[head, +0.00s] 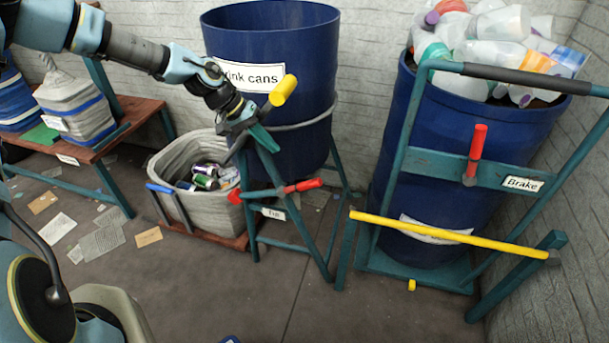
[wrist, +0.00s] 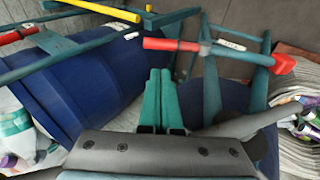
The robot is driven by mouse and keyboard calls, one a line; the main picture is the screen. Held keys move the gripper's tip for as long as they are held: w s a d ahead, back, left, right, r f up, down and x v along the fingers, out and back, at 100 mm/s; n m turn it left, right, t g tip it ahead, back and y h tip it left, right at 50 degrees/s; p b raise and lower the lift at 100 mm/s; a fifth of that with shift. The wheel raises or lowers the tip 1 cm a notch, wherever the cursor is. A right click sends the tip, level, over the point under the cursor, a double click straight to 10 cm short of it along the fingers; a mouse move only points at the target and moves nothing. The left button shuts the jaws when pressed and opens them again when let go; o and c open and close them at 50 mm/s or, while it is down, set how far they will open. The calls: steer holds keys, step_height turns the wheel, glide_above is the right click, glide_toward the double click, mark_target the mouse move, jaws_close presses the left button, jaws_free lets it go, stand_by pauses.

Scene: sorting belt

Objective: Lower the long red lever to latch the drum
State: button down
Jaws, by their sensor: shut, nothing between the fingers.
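A lever with a red grip (head: 302,186) lies nearly level across the front of the teal stand under the blue "drink cans" drum (head: 300,50). Its left end has a red piece (head: 235,196). In the wrist view the red grip (wrist: 165,44) shows beyond my fingertips, and the red end piece (wrist: 284,64) is at right. My gripper (head: 270,146) is shut and empty, above the lever and apart from it. Its teal fingers (wrist: 159,72) lie side by side in the wrist view. A shorter red lever (head: 475,150) stands upright beside the "Brake" label.
A yellow-ended rod (head: 284,90) sticks up close behind my gripper. A grey bin of cans (head: 180,215) stands left of the stand. At right, a bottle-filled drum (head: 455,185) sits in a teal frame with a yellow bar (head: 412,227). The front floor is open.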

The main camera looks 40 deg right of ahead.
mark_target(310, 186)
steer(key=p+x, duration=0.3)
steer(key=x, duration=1.1)
steer(key=shift+a, duration=0.15)
steer(key=shift+f, duration=0.1)
steer(key=shift+s+d+f+t+y+b, duration=0.35)
steer(key=shift+s+d+f+t+y, duration=0.15)
steer(key=shift+s+t, duration=0.15)
steer(key=b+x, duration=0.4)
steer(key=shift+s+a+f, duration=0.2)
steer(key=shift+s+f, duration=0.15)
steer(key=shift+s, duration=0.15)
steer(key=shift+a+b+x, duration=0.25)
steer(key=shift+b+x, duration=0.9)
steer(key=shift+b, duration=0.2)
steer(key=shift+s+f, duration=0.15)
steer(key=shift+f, duration=0.1)
